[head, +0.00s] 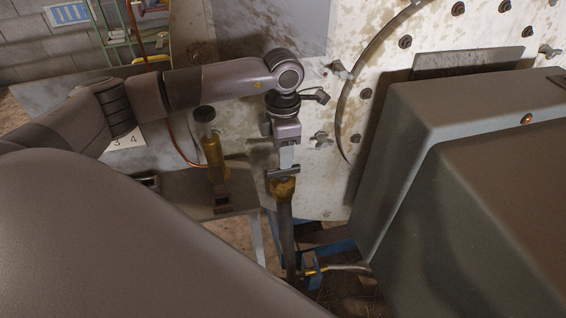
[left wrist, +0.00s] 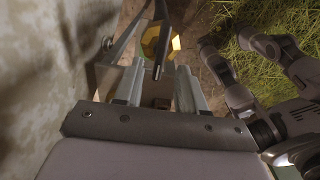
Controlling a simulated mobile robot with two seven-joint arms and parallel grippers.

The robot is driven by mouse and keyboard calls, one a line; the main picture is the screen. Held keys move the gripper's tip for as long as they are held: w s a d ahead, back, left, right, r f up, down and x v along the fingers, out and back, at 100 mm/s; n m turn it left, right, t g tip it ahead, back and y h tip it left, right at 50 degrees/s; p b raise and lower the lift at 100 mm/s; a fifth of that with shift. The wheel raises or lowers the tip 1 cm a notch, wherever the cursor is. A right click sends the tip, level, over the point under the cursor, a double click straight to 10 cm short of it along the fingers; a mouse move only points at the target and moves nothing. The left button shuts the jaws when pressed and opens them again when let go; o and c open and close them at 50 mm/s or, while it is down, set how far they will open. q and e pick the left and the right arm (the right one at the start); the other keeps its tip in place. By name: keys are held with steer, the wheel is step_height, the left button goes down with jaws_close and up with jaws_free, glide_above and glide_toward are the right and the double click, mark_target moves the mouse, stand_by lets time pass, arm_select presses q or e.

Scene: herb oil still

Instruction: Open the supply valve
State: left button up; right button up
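The supply valve appears to be the brass fitting (head: 284,188) on top of an upright pipe, with a dark lever across it. In the left wrist view the brass (left wrist: 151,42) lies behind the dark lever (left wrist: 160,36), which points toward my fingers. My left gripper (head: 286,163) hangs just above the valve, fingers pointing down. In the left wrist view its two pale fingers (left wrist: 158,82) stand apart, with the lever's near end in line with the gap. I cannot tell whether they touch it. Grey arm links, probably my right arm, show at the right there; its fingers cannot be made out.
A stained pale panel (head: 330,190) with bolts and wing clamps stands close behind the valve. Another brass fitting (head: 213,155) with a copper tube rises from a grey bench (head: 180,188) on the left. A hose (head: 345,267) joins the pipe low down.

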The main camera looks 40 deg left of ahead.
mark_target(283, 173)
arm_select(q)
steer(key=shift+f+p, duration=0.3)
steer(key=shift+f, duration=2)
jaws_close()
steer(key=shift+m, duration=0.3)
steer(key=m+b, duration=0.3)
steer(key=shift+f, duration=0.1)
steer(key=m+b, duration=0.4)
steer(key=m, duration=0.2)
steer(key=shift+m, duration=0.3)
steer(key=m+b, duration=0.2)
steer(key=m, duration=0.2)
steer(key=shift+m, duration=0.3)
steer(key=shift+r+m+b, duration=0.2)
steer(key=shift+m+b, duration=0.8)
steer(key=shift+m, duration=0.8)
